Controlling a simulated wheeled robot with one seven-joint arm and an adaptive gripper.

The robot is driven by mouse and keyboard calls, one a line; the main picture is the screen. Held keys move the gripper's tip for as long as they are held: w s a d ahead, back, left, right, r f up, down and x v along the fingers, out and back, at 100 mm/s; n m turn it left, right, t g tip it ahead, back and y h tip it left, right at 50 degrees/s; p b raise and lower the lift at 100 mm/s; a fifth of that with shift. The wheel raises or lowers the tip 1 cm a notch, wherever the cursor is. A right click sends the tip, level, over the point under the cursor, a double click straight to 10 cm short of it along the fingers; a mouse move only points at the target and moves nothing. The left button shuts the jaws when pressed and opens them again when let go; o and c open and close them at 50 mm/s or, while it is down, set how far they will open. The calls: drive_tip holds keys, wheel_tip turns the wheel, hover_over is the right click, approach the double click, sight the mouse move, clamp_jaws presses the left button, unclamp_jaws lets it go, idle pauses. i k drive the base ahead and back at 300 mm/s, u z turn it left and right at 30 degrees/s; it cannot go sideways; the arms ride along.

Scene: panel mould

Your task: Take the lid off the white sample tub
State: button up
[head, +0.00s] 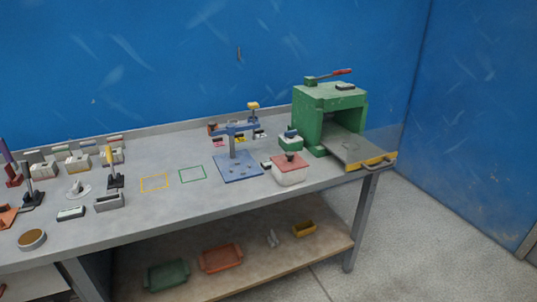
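The white sample tub (290,177) stands upright on the grey workbench, near its front edge and right of the middle in the head view. A reddish-pink lid (285,163) sits on top of it, with a small dark knob (290,156) at its centre. The lid looks seated on the tub. My gripper is not in view, and nothing touches the tub or lid from above.
A blue stand (238,167) is close left of the tub. A green press (325,102) with a projecting tray (361,147) stands to the right. A small green box (291,142) is just behind. Yellow (154,183) and green (192,174) outlines mark clear bench at left.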

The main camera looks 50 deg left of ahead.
sight(289, 162)
drive_tip(key=u, duration=2.15)
drive_tip(key=i, duration=0.3)
drive_tip(key=z, duration=0.3)
